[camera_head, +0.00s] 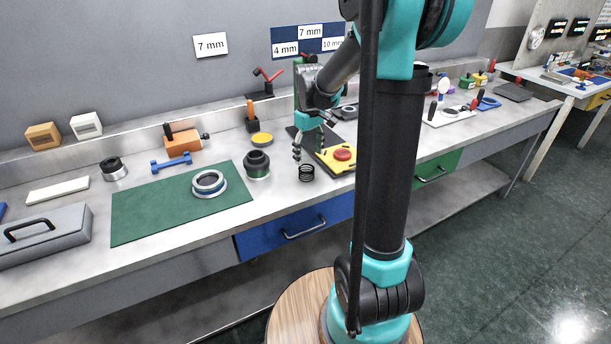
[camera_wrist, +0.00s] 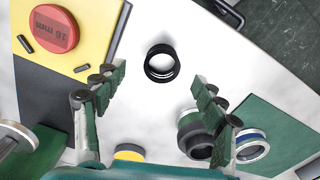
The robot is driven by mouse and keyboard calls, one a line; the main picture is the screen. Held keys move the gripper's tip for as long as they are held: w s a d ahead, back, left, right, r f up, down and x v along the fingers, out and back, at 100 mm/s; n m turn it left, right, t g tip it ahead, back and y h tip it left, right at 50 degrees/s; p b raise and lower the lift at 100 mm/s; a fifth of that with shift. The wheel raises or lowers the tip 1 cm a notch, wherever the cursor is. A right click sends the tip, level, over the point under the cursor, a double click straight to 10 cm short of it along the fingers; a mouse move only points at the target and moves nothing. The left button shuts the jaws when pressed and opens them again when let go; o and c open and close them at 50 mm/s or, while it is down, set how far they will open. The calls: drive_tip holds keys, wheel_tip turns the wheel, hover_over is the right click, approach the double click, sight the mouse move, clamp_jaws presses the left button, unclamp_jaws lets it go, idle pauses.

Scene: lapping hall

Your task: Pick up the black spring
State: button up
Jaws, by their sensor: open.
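The black spring (camera_head: 307,173) stands on the bench near its front edge, just left of the yellow plate. In the wrist view the spring (camera_wrist: 161,63) shows as a dark ring seen from above, on bare bench. My gripper (camera_head: 309,151) is above the bench, close behind the spring in the head view. In the wrist view my gripper (camera_wrist: 155,95) is open, its two green-padded fingers apart with nothing between them. The spring lies beyond the fingertips, roughly centred between them, and is not touched.
A yellow plate with a red disc (camera_head: 343,154) is right of the spring. A dark ringed cylinder (camera_head: 257,165) stands to its left, and a green mat (camera_head: 150,215) with a metal ring (camera_head: 209,184) lies further left. A yellow-topped disc (camera_head: 262,139) is behind. Bare bench surrounds the spring.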

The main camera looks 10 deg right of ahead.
sight(307, 168)
wheel_tip(307, 168, down, 2)
drive_tip(key=f, duration=0.5)
drive_tip(key=shift+w+a, duration=0.15)
drive_tip(key=shift+a, duration=0.2)
drive_tip(key=c, duration=1.1)
